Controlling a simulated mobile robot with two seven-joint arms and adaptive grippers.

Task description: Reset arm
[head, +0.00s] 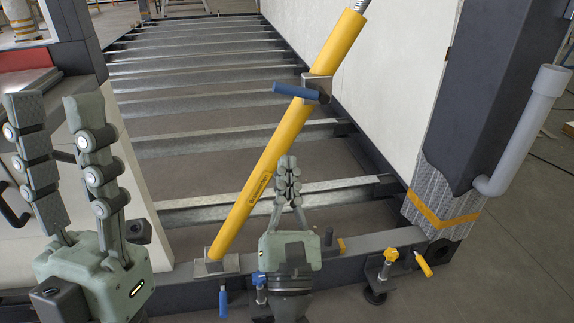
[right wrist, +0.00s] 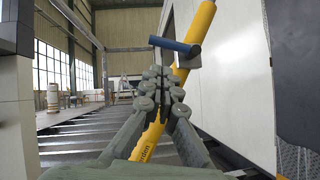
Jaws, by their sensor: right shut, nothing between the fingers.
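My left gripper (head: 58,118) is at the left of the head view, upright, with its two fingers apart and nothing between them. My right gripper (head: 288,165) is near the middle of the head view, pointing up, with its fingers together and empty. It also shows in the right wrist view (right wrist: 157,75). A yellow diagonal brace (head: 275,150) with a blue handle (head: 297,92) stands just behind the right gripper. The brace also shows in the right wrist view (right wrist: 190,65), partly covered by the fingers. I cannot tell whether they touch.
A metal frame floor with several crossbeams (head: 215,143) stretches away behind the grippers. A white wall panel (head: 395,85) and a dark post (head: 500,90) stand at the right, with a grey pipe (head: 525,130). Yellow-knobbed clamps (head: 390,257) sit on the front beam.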

